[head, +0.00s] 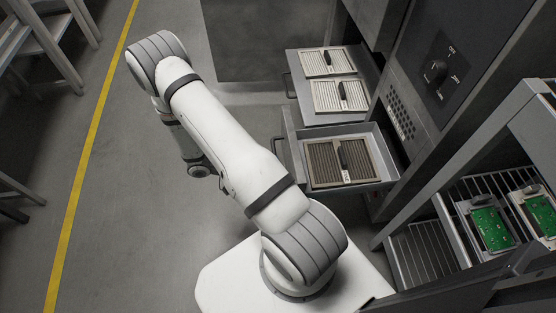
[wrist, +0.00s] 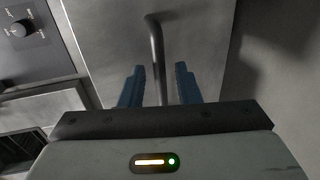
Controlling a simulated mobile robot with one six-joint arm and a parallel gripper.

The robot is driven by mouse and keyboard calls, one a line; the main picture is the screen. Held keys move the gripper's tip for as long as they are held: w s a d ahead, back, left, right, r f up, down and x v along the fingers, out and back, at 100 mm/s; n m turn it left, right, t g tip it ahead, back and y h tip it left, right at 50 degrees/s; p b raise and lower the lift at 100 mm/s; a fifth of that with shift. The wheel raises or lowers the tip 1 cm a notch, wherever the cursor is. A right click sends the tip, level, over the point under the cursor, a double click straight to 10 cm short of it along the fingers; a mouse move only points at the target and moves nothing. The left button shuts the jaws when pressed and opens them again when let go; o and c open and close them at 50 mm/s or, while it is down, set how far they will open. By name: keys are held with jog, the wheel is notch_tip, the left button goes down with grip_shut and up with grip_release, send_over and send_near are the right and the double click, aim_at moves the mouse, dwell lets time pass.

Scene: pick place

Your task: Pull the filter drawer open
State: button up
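Two pulled-out drawers show in the head view. The upper drawer (head: 357,66) holds two pale filters (head: 328,62). The lower drawer (head: 383,158) holds a brown, dirty-looking filter (head: 325,165). Each drawer has a dark bar handle on its left side. In the wrist view, my gripper (wrist: 159,72) has its blue fingers apart, facing a grey panel (wrist: 110,45). A bar handle (wrist: 156,50) appears between the fingers, with a gap on both sides. I cannot tell which drawer this handle belongs to. In the head view my fingers are hidden behind my arm.
A panel with a dial (head: 437,72) stands right of the drawers; the dial (wrist: 22,28) shows at upper left in the wrist view. A wire rack (head: 425,250) with green boards (head: 490,229) is at lower right. Open floor with a yellow line (head: 92,145) lies left.

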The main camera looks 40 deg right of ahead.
jog(key=v, duration=0.5)
jog(key=shift+p, duration=0.3)
jog(key=s+a+r+n+t+y+p, duration=0.1)
jog(key=r+p, duration=0.7)
jog(key=r, duration=1)
jog(key=s+a+r+n+t+y+p, duration=0.2)
jog(key=r+y+p, duration=0.6)
jog(key=r, duration=1.1)
jog(key=s+a+r+n+t+y+p, duration=0.2)
jog(key=r+p, duration=0.6)
jog(key=r, duration=1.1)
jog(key=s+a+t+y, duration=0.2)
jog(key=s+a+t, duration=0.1)
jog(key=t, duration=0.1)
jog(key=shift+s+t+y, duration=0.15)
jog(key=shift+t+y, duration=0.15)
jog(key=shift+y, duration=0.1)
